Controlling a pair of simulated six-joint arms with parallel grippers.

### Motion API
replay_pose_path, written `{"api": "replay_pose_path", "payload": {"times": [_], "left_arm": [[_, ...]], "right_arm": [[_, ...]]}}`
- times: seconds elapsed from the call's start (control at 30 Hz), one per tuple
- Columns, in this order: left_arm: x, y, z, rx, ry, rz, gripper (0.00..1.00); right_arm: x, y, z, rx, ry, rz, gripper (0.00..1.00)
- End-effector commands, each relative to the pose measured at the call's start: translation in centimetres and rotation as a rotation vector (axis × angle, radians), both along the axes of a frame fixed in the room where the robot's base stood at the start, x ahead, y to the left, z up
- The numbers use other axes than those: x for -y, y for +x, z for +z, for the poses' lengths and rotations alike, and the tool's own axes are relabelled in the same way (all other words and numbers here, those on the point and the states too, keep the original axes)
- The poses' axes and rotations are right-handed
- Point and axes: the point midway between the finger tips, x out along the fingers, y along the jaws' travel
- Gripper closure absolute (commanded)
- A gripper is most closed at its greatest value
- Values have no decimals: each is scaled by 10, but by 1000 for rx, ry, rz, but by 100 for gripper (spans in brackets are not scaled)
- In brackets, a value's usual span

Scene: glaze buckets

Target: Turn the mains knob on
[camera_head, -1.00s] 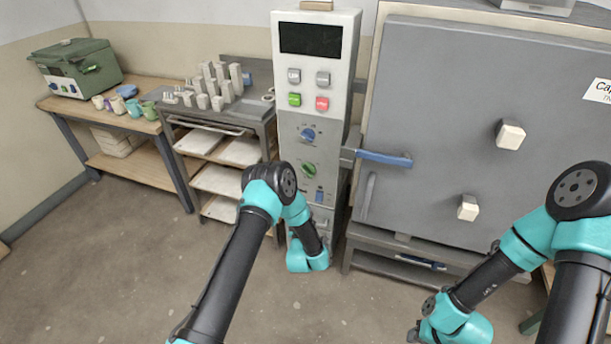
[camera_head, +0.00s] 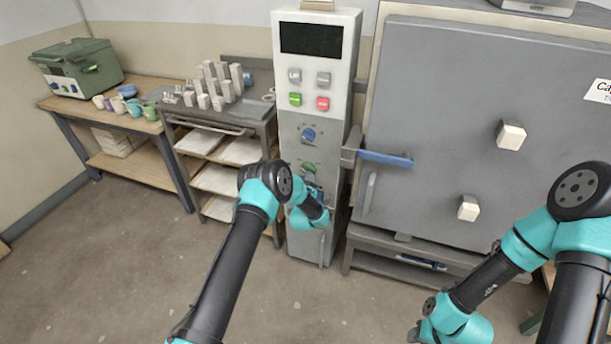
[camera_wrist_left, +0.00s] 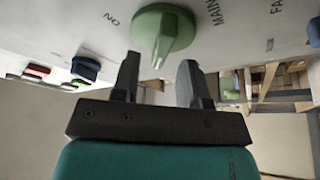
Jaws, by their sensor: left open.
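The green mains knob (camera_head: 308,167) is on the front of the tall white control panel (camera_head: 318,74), below a blue dial (camera_head: 308,134). In the left wrist view the knob (camera_wrist_left: 163,28) is large, with its ridge pointing toward the gripper and "MAIN" lettering beside it. My left gripper (camera_wrist_left: 160,64) is open, its two fingertips just short of the knob, one to each side of the ridge. It holds nothing. In the head view my left wrist partly hides the panel below the knob.
The grey kiln door (camera_head: 450,110) with a blue handle (camera_head: 385,158) stands right of the panel. Red (camera_head: 323,103) and green (camera_head: 295,99) buttons sit above the dial. A shelf cart (camera_head: 218,150) stands to the left. The floor in front is clear.

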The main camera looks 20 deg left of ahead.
Motion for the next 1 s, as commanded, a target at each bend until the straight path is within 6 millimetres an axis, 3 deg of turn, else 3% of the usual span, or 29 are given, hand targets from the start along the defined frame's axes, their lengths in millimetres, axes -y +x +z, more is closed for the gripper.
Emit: {"api": "replay_pose_path", "payload": {"times": [0.2,0.53,0.93,1.0], "left_arm": [[-4,17,4,0,0,0,60],[-4,19,5,-1,0,0,61],[-4,19,5,-1,0,0,99],[-4,19,5,-1,0,0,100]], "right_arm": [[0,0,0,0,0,0,57],[0,0,0,0,0,0,57],[0,0,0,0,0,0,57],[0,0,0,0,0,0,57]]}}
